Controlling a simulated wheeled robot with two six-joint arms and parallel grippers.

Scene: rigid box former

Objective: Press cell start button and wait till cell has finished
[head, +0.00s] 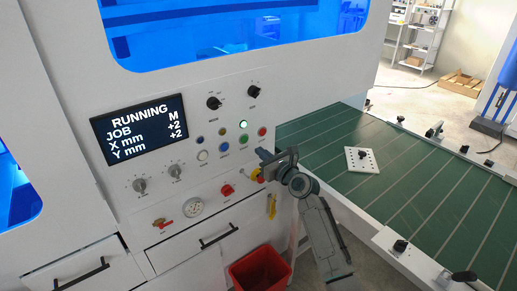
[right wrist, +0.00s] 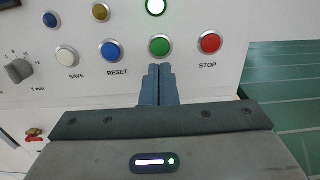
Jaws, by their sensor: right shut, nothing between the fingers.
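The cell's control panel has a dark screen (head: 140,129) reading "RUNNING", "JOB M", "X mm +2", "Y mm +2". A green button (right wrist: 159,46) sits between the blue RESET button (right wrist: 111,51) and the red STOP button (right wrist: 209,43); no label for it shows, as my fingers cover the panel below. It also shows in the head view (head: 243,140). A round lamp (right wrist: 156,6) above it glows whitish green. My right gripper (right wrist: 160,68) is shut and empty, its tips just below the green button; I cannot tell whether they touch the panel. My left gripper is not in view.
A white SAVE button (right wrist: 66,56) and knobs are on the panel's left. A green conveyor (head: 400,180) with a white plate (head: 362,160) on it lies to the right. A red bin (head: 260,272) stands below the panel. The blue-lit window (head: 230,30) is above.

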